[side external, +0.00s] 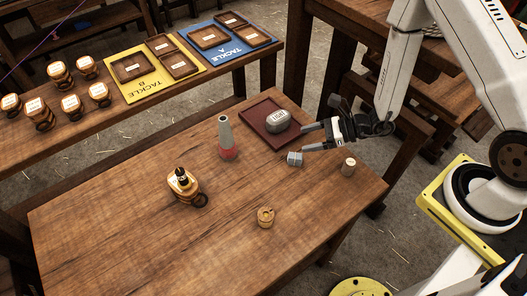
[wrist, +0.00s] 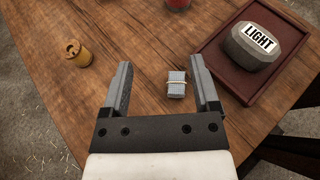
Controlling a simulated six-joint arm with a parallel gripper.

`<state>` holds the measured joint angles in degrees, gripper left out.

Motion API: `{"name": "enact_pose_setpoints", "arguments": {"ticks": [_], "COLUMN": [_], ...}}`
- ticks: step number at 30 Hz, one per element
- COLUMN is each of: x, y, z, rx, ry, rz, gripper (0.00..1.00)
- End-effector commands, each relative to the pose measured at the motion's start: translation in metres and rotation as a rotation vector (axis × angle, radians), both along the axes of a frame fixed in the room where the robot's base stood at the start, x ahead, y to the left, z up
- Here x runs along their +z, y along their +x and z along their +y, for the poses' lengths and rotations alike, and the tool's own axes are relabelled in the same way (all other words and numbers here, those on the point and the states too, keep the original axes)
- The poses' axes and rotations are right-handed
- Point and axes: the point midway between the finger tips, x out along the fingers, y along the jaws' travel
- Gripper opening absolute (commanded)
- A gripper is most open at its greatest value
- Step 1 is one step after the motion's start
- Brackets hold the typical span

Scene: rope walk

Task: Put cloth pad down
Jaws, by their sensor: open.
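The cloth pad (side external: 294,158) is a small grey bundle with a light band around its middle. In the wrist view, the pad (wrist: 176,84) appears to lie on the bare wooden table, between the lines of my two fingers and nearer the right one. My gripper (side external: 304,140) is open, its fingers spread wide. In the side view, its fingertips are just behind and right of the pad. In the wrist view, my gripper (wrist: 160,64) holds nothing, and a gap shows between the pad and each finger.
A dark red tray (side external: 253,117) holds a grey weight (side external: 278,121) marked LIGHT. The table's front left is clear.

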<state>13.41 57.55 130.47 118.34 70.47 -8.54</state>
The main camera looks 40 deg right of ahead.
Motion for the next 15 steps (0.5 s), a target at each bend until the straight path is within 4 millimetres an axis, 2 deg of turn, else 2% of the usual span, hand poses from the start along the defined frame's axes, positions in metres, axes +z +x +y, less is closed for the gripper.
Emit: {"name": "enact_pose_setpoints", "arguments": {"ticks": [5, 9, 15], "x": [0.021, 0.037, 0.053], "y": [-0.017, -0.038, -0.07], "z": [0.019, 0.03, 0.032], "rx": [0.21, 0.419, 0.713], "ry": [-0.056, -0.132, -0.285], "rz": [-0.017, -0.038, -0.085], "gripper": [0.78, 0.78, 0.78]}}
